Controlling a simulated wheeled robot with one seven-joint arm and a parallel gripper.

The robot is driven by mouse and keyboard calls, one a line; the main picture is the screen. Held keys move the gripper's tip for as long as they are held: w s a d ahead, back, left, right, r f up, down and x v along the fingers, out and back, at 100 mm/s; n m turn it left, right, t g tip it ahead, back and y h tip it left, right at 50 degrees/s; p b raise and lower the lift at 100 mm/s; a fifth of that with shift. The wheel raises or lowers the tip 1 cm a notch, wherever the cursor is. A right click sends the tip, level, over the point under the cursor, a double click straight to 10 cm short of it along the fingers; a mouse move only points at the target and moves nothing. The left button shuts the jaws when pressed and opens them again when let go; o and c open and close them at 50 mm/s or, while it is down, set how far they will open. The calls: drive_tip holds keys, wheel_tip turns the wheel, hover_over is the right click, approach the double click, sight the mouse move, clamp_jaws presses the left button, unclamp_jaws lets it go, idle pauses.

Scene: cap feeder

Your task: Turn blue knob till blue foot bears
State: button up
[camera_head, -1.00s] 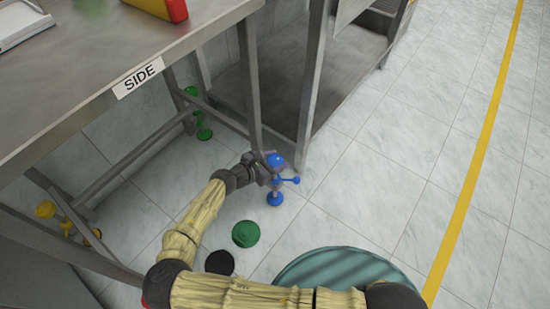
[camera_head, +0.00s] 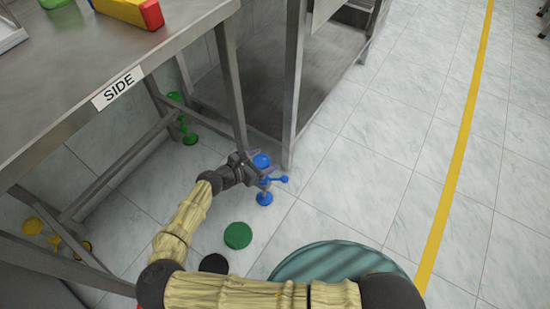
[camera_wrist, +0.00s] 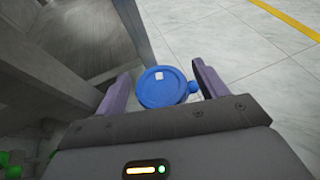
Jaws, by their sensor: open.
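The blue knob (camera_wrist: 163,88) is a round disc with a small white square on top and a blue ball handle at its right in the wrist view. In the head view the blue knob (camera_head: 262,160) sits at the foot of the table's near right leg. The blue foot (camera_head: 264,198) is a round blue pad below it, near the floor; whether it touches the floor I cannot tell. My gripper (camera_wrist: 160,90) is open, with one purple finger on each side of the knob. A gap shows at the left finger; the right finger is close to the ball handle.
The steel table (camera_head: 60,95) with a SIDE label stands above on the left. Green (camera_head: 182,118) and yellow (camera_head: 52,232) knob assemblies are at other legs. A green disc (camera_head: 238,235) and a teal round top (camera_head: 335,265) are nearby. Floor is clear to the right.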

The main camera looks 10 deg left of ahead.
drive_tip(key=shift+f+n+y+b, duration=0.15)
drive_tip(key=shift+n+y+b, duration=0.15)
drive_tip(key=shift+b, duration=0.15)
drive_tip(key=shift+n+t+y+b, duration=0.5)
drive_tip(key=shift+n+t+y, duration=0.6)
drive_tip(key=shift+n+y, duration=0.8)
drive_tip(key=shift+y, duration=0.2)
drive_tip(key=shift+n+y+b, duration=0.35)
drive_tip(key=shift+n+y, duration=0.95)
drive_tip(key=shift+y, duration=0.2)
